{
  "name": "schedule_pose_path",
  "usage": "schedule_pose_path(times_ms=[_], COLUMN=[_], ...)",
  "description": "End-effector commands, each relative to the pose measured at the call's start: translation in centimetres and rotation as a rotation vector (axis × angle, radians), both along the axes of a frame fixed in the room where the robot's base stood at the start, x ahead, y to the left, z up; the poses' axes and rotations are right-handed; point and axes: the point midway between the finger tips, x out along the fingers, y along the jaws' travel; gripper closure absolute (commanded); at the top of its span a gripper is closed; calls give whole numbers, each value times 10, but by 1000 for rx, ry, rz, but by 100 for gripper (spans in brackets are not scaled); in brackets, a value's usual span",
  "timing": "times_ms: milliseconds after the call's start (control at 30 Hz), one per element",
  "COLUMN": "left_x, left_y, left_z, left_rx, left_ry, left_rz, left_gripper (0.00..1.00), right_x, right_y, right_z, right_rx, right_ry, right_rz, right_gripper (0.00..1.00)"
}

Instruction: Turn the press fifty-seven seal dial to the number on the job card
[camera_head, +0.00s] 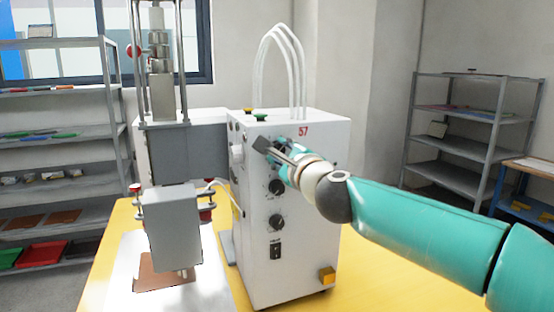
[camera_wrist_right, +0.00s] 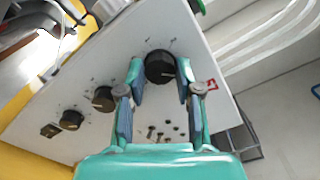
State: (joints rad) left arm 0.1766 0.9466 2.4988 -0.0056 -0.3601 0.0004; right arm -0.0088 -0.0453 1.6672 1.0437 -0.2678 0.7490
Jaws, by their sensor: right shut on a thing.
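Press fifty-seven's white control box (camera_head: 308,215) stands on the yellow table, with a red 57 at its top. My right gripper (camera_head: 281,152) is at the upper part of its front panel and covers the top dial there. In the right wrist view, my right gripper (camera_wrist_right: 161,78) has its fingers on both sides of that black top dial (camera_wrist_right: 160,66) and is shut on it. The dial's label and pointer setting are too small to read. Two more black dials, the middle one (camera_head: 276,187) and the lower one (camera_head: 277,222), sit below. I cannot make out a job card. My left gripper is out of view.
A rocker switch (camera_head: 276,249) is under the dials, and a yellow block (camera_head: 327,276) is low on the box. The grey press head (camera_head: 172,225) stands left of the box, above a brown sheet (camera_head: 150,280). Shelves (camera_head: 470,130) stand back right.

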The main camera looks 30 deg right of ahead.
Motion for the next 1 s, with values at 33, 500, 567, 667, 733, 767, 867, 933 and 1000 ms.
schedule_pose_path(times_ms=[33, 500, 567, 667, 733, 767, 867, 933, 1000], left_x=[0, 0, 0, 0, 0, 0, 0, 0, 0], left_y=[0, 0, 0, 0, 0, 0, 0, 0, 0], left_z=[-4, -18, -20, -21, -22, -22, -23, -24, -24], left_rx=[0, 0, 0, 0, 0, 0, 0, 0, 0], left_ry=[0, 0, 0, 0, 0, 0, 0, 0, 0], left_rz=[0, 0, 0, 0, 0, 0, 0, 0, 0], left_gripper=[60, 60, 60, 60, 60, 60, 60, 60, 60], right_x=[1, 2, 2, 2, 2, 2, 2, 2, 3], right_y=[0, 1, 1, 1, 1, 1, 1, 2, 2], right_z=[-6, -8, -8, -8, -8, -8, -8, -8, -8], right_rx=[45, 449, 487, 541, 572, 581, 612, 624, 632], right_ry=[-4, -98, -106, -117, -125, -127, -134, -137, -139], right_rz=[-1, 0, 0, -1, 0, 0, 0, 0, 0], right_gripper=[100, 100, 100, 100, 100, 100, 100, 100, 100])
